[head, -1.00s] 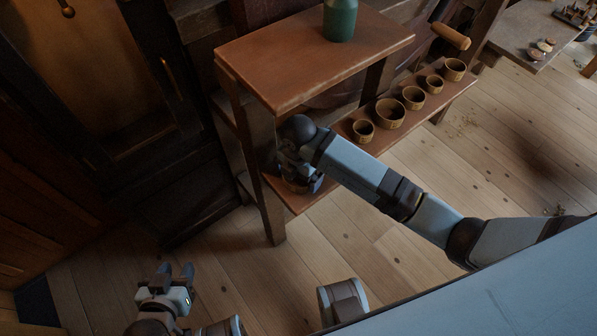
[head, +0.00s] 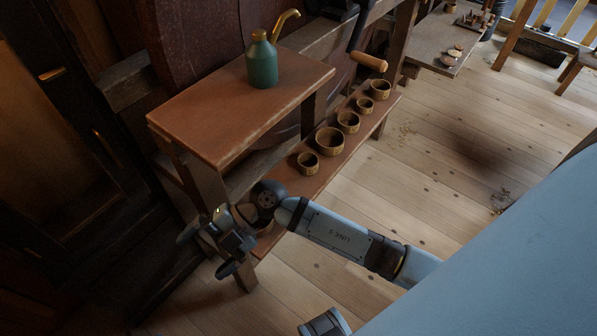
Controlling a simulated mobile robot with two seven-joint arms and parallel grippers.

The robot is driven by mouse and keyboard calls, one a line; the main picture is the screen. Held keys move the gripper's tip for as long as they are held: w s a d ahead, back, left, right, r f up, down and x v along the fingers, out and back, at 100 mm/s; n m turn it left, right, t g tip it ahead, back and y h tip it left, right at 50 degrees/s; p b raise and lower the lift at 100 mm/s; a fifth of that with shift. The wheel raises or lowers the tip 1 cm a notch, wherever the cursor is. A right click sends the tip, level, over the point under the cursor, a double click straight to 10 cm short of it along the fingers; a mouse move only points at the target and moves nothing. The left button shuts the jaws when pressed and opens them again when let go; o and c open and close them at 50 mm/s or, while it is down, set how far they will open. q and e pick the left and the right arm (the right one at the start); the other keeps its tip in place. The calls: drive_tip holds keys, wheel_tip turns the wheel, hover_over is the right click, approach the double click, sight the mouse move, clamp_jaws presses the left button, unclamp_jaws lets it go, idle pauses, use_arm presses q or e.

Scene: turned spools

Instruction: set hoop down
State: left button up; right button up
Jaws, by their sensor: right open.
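Several round wooden hoop-like bands stand in a row on the low plank shelf (head: 306,187); the nearest clear one (head: 308,163) is small, and a larger one (head: 330,141) is behind it. My right gripper (head: 206,252) is open, its two dark fingers apart and empty, at the near left end of the low shelf by the front leg. A tan round edge (head: 266,230) shows beside my right wrist on that end of the shelf, mostly hidden by the gripper; I cannot tell its full shape. My left gripper is out of view.
A higher brown shelf top (head: 215,122) holds a green can with a brass spout (head: 262,64). A wooden handle (head: 369,61) juts out above the far bands. Another bench (head: 432,48) stands at the far right.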

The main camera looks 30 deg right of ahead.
drive_tip(key=w+d+r+m+t, duration=0.1)
drive_tip(key=d+r+m+t, duration=0.25)
drive_tip(key=m+t, duration=0.45)
drive_tip(key=w+d+r+m+t, duration=0.1)
drive_tip(key=d+r+m+t, duration=0.1)
drive_tip(key=d+m+t, duration=0.45)
drive_tip(key=s+d+f+m+g+h, duration=0.1)
drive_tip(key=s+d+f+m+h, duration=0.2)
drive_tip(key=s+f+m+h, duration=0.2)
drive_tip(key=s+d+f+m+g+h, duration=0.2)
drive_tip(key=s+d+f+m+h, duration=0.2)
drive_tip(key=f, duration=0.6)
drive_tip(key=shift+s+d+f+m+h, duration=0.3)
drive_tip(key=shift+m+h, duration=0.2)
drive_tip(key=shift+m, duration=0.45)
